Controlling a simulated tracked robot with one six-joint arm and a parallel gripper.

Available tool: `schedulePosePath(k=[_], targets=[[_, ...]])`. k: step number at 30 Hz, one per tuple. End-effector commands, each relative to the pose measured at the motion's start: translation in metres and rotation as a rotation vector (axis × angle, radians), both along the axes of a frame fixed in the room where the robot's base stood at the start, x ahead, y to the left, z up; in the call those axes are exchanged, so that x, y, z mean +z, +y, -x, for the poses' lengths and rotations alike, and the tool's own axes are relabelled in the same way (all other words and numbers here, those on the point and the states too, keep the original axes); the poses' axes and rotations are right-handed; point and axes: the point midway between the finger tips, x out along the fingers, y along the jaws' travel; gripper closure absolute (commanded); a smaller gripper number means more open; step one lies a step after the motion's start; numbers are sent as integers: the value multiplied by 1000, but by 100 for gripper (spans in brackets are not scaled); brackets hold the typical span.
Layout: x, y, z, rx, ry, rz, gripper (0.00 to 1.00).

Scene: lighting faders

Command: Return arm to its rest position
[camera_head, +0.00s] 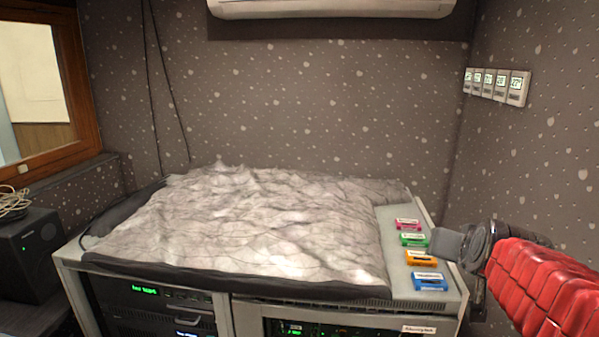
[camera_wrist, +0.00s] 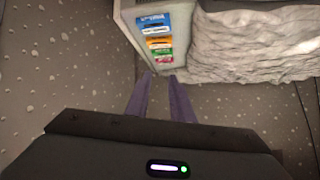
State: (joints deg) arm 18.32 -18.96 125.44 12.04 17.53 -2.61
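My red-sleeved arm (camera_head: 545,285) reaches in from the right in the head view. My gripper (camera_head: 445,243) shows as a dark grey end beside the right edge of the console, near the green fader. In the wrist view its two purple fingers (camera_wrist: 160,76) stand apart with nothing between them. Four small faders lie in a row on the light panel: pink (camera_head: 407,224), green (camera_head: 413,240), orange (camera_head: 421,258) and blue (camera_head: 429,281). The wrist view shows the blue fader (camera_wrist: 153,22) and orange fader (camera_wrist: 158,43) beyond the fingertips.
A white, crumpled terrain-like surface (camera_head: 260,225) covers most of the console top. Rack equipment (camera_head: 150,300) sits below it. A row of small wall displays (camera_head: 497,85) hangs on the right wall. A black speaker box (camera_head: 30,255) stands at the left.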

Motion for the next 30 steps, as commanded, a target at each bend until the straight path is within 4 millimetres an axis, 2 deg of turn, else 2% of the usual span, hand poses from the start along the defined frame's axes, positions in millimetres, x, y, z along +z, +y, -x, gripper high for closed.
schedulePosePath(k=[3, 5, 9, 12, 16, 21, 25, 30], targets=[[-35, 33, 38, 67, 147, -23, 79], [-52, 49, 60, 100, 224, -30, 79], [-88, 80, 116, 171, 397, -33, 79], [-107, 98, 156, 219, 502, -22, 79], [-122, 114, 195, 275, 577, 8, 79], [-121, 132, 213, 340, 549, 54, 79], [-110, 144, 215, 377, 509, 72, 79], [-110, 147, 214, 388, 508, 74, 79]])
